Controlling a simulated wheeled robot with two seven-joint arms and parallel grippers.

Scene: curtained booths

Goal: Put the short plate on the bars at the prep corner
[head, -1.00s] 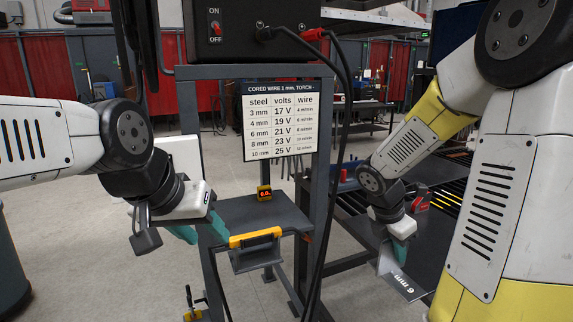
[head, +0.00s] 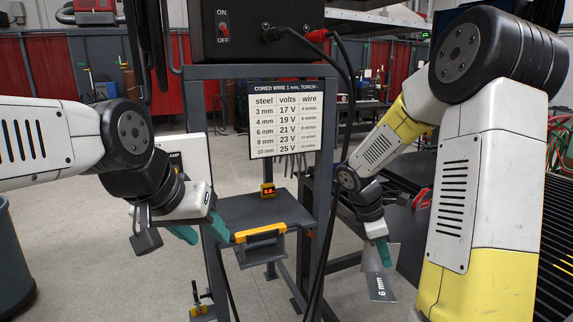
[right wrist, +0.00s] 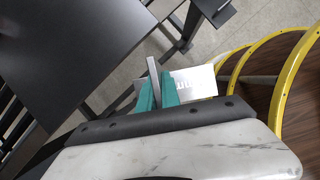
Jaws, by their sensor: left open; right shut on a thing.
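A grey metal plate marked "6 mm" (head: 382,290) hangs from my right gripper (head: 383,253), beside the dark bench on the right of the head view. The right gripper's teal fingers are shut on it. In the right wrist view the plate (right wrist: 200,82) sticks out past the fingers, with its lettering partly visible. My left gripper (head: 203,233) is open, with teal fingers, near the small shelf of the stand. Dark parallel bars (head: 552,265) run along the right edge of the head view, partly hidden by my right arm. No label shows a prep corner.
A grey stand with a shelf (head: 255,208), a yellow-edged holder (head: 258,236) and a settings chart (head: 289,120) stands in the middle. Black cables hang beside the chart. A red tool (head: 421,198) lies on the dark bench. Yellow hoops (right wrist: 285,65) show in the right wrist view.

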